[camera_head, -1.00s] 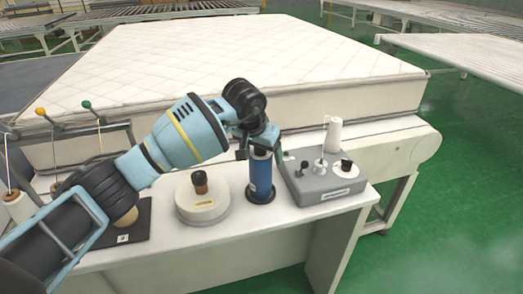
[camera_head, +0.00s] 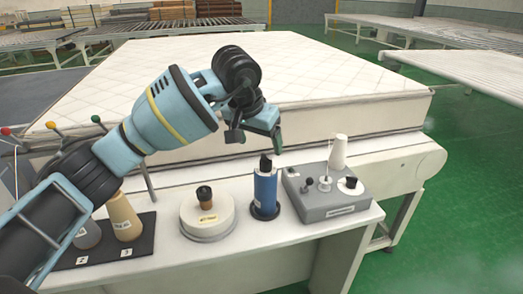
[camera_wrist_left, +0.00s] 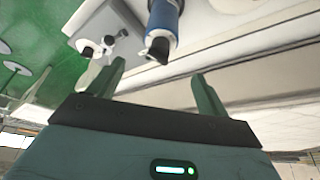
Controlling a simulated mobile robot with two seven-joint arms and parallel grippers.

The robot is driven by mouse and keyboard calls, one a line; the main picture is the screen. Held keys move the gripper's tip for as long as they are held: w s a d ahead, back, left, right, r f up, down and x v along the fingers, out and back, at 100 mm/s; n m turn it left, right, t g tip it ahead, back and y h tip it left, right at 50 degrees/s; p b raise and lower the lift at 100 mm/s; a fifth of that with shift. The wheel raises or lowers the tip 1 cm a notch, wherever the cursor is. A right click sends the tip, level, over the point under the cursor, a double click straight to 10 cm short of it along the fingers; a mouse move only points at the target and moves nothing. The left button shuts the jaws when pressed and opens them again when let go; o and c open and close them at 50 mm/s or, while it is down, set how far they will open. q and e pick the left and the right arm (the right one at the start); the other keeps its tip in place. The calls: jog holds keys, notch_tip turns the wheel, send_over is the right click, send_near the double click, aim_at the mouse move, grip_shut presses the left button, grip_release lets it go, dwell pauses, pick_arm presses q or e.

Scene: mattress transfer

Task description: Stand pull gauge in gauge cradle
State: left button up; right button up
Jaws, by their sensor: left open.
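The pull gauge, a blue cylinder with a black top (camera_head: 265,187), stands upright in a round black base, the gauge cradle (camera_head: 265,212), on the white bench. The cradle's inside is hidden by the gauge. My left gripper (camera_head: 257,137) is open and empty, above and apart from the gauge's top. In the left wrist view, the blue gauge (camera_wrist_left: 165,20) shows beyond and between the open fingers (camera_wrist_left: 157,72), with its black tip toward the gripper. My right gripper is not in view.
A round cream block with a dark knob (camera_head: 207,220) stands left of the cradle. A grey box with knobs and a white cone (camera_head: 325,195) stands close on the right. A black mat (camera_head: 140,245) holds tan and grey cones at left. The mattress (camera_head: 250,85) lies behind.

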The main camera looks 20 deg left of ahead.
pick_arm(q)
jog(key=shift+s+r, duration=0.15)
jog(key=shift+r, duration=0.2)
